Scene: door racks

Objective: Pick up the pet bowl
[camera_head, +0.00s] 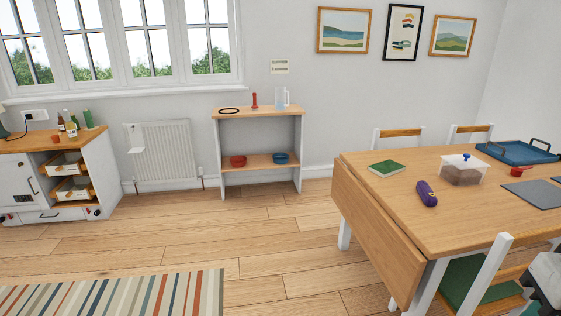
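A red bowl (238,161) and a blue bowl (280,158) sit apart on the lower wooden board of a small shelf stand (258,165) against the far wall. Red is on the left, blue on the right. Both are small in the picture, and I cannot tell which one is the pet bowl. I see no gripper fingers in this view.
A drop-leaf table (465,220) fills the right. A cabinet (92,165) stands left. Bare floor (265,235) lies before the stand; a striped rug (120,299) lies nearer.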

